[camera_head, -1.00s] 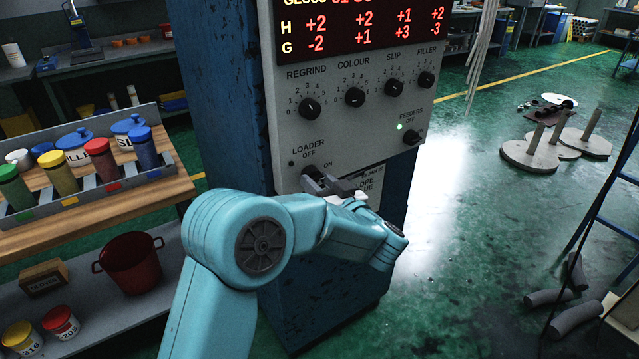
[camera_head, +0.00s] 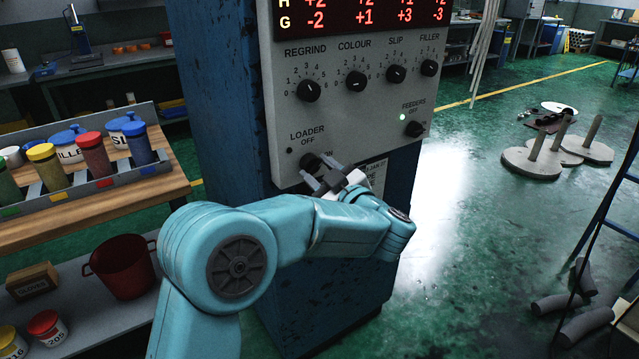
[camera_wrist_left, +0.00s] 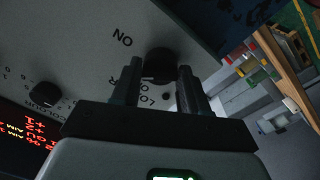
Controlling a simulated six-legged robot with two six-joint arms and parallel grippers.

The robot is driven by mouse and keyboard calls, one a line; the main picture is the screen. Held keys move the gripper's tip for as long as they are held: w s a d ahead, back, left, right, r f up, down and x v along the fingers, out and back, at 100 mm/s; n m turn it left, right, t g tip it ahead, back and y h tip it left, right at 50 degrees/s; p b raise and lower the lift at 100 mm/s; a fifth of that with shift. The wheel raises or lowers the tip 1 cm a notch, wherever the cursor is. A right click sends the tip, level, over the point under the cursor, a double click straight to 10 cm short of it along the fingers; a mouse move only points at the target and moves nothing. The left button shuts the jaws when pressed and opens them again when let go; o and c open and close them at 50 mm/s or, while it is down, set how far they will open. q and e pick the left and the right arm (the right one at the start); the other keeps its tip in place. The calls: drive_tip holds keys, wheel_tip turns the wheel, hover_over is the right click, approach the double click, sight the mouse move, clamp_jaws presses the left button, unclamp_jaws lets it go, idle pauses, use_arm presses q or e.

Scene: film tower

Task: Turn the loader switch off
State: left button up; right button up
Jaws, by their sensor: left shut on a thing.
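The loader switch (camera_head: 311,162) is a dark round knob low on the grey panel of the blue cabinet, with OFF printed above it and ON to its right. A small dark lamp sits left of it, unlit. My left gripper (camera_head: 322,178) is at this knob, and its dark fingers partly cover it. In the left wrist view the knob (camera_wrist_left: 161,64) shows between the tips of my left gripper (camera_wrist_left: 157,82), which is shut on it. I cannot tell which way the knob points. My right gripper is out of view.
The feeders knob (camera_head: 414,129), with a lit green lamp, is to the right on the panel (camera_head: 350,122). Several dials are above. A bench (camera_head: 110,210) with coloured jars stands left. Open green floor (camera_head: 470,260) lies to the right.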

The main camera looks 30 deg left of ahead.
use_arm(q)
drive_tip(key=shift+f+n+g+b, duration=0.1)
drive_tip(key=shift+n+g+b, duration=0.05)
drive_tip(key=shift+n+b, duration=2.3)
drive_tip(key=shift+f+n+g+b, duration=0.1)
drive_tip(key=shift+n+g+b, duration=0.05)
drive_tip(key=shift+n+b, duration=2.3)
drive_tip(key=shift+n, duration=0.5)
drive_tip(key=o, duration=1)
drive_tip(key=shift+r, duration=0.15)
drive_tip(key=p+v, duration=0.1)
drive_tip(key=v, duration=1.5)
drive_tip(key=shift+d+f+p, duration=0.2)
drive_tip(key=shift+f+p, duration=0.15)
drive_tip(key=shift+p, duration=0.05)
